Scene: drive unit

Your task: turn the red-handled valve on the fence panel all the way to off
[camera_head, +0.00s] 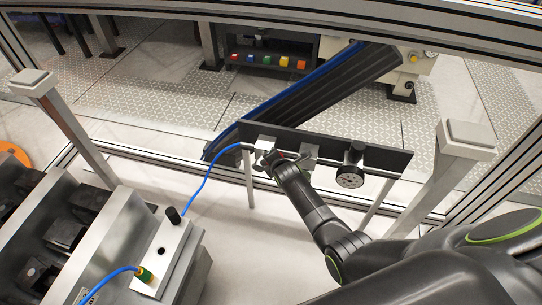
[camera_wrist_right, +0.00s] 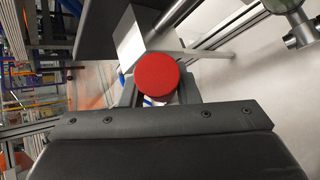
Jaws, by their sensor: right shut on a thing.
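The valve's red handle is a round red knob (camera_wrist_right: 158,75) in the middle of the right wrist view. In the head view only a small bit of red (camera_head: 281,155) shows at my gripper's tip. My right gripper (camera_head: 273,161) has reached the dark fence panel (camera_head: 385,157) and is shut on the red knob. In the wrist view its fingers (camera_wrist_right: 158,92) lie on both sides of the knob, partly hidden behind it and the gripper body. A pale metal block (camera_wrist_right: 130,42) sits just beyond the knob. The knob's turn angle cannot be read. My left gripper is not in view.
A silver block (camera_head: 310,152) and a round perforated fitting (camera_head: 350,179) sit on the panel right of my gripper. A blue hose (camera_head: 201,183) runs from the panel's left end to a machine block (camera_head: 163,258). White-capped posts (camera_head: 466,138) stand on both sides.

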